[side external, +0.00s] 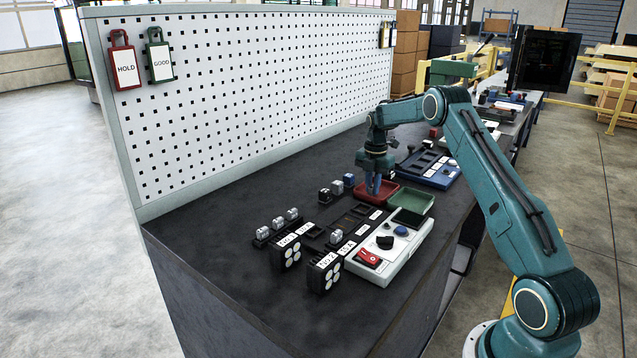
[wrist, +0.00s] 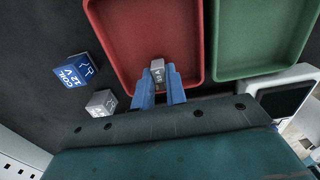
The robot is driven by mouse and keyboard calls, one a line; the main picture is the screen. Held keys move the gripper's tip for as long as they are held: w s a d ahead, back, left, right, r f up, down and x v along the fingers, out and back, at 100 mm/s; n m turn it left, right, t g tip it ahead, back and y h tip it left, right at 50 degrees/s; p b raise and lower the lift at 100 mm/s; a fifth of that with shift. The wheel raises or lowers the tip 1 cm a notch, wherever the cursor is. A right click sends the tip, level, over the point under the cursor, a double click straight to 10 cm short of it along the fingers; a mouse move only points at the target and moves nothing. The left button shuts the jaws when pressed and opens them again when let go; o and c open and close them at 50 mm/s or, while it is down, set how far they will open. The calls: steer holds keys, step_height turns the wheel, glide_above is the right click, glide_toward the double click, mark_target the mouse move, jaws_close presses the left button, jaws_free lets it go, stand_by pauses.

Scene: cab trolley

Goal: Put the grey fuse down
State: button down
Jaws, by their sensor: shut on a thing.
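My gripper (side external: 373,188) has blue fingers and points down at the red tray in the side external view. In the wrist view my gripper (wrist: 159,80) is shut on the small grey fuse (wrist: 157,66), which shows a printed label between the fingertips. The fuse appears over the near edge of the red tray (wrist: 125,40); its height above the tray is hard to tell. In the side view the fuse is too small to make out, and the red tray (side external: 390,199) shows partly behind my gripper.
A green tray (wrist: 262,40) lies right beside the red one. A blue block (wrist: 73,72) and a grey block (wrist: 101,103) stand to the left. A white control box (side external: 395,250), fuse holders (side external: 285,252) and a blue rack (side external: 430,168) surround the trays.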

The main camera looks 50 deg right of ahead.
mark_target(372, 187)
steer(key=shift+f, duration=0.15)
steer(key=c, duration=1.4)
jaws_free()
steer(key=shift+c, duration=0.2)
step_height(372, 187, up, 12)
steer(key=shift+r, duration=0.2)
steer(key=shift+a+r, duration=0.1)
